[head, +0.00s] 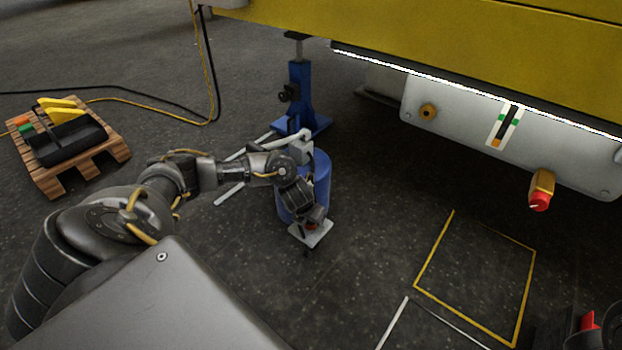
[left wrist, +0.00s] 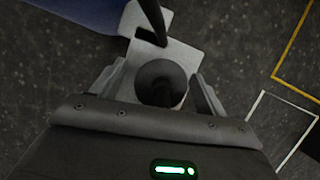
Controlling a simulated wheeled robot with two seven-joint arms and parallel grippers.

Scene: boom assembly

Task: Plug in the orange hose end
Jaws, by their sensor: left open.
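My left gripper (head: 310,222) reaches down over a small white plate (head: 318,238) beside the blue drum (head: 318,185). An orange part (head: 311,227) shows just under the gripper; it is probably the hose end, mostly hidden. In the left wrist view the open fingers (left wrist: 158,90) stand on either side of a dark round end (left wrist: 161,82) above the white plate (left wrist: 180,58). Gaps show between it and the fingers. A round orange fitting (head: 428,111) sits on the grey panel (head: 460,118) under the yellow boom.
The yellow boom (head: 440,40) overhangs the right side. A blue stand (head: 301,95) is behind the drum. A red-tipped orange fitting (head: 541,190) juts from the panel. A pallet (head: 75,165) stands at left. The floor by the yellow outline (head: 433,250) is clear.

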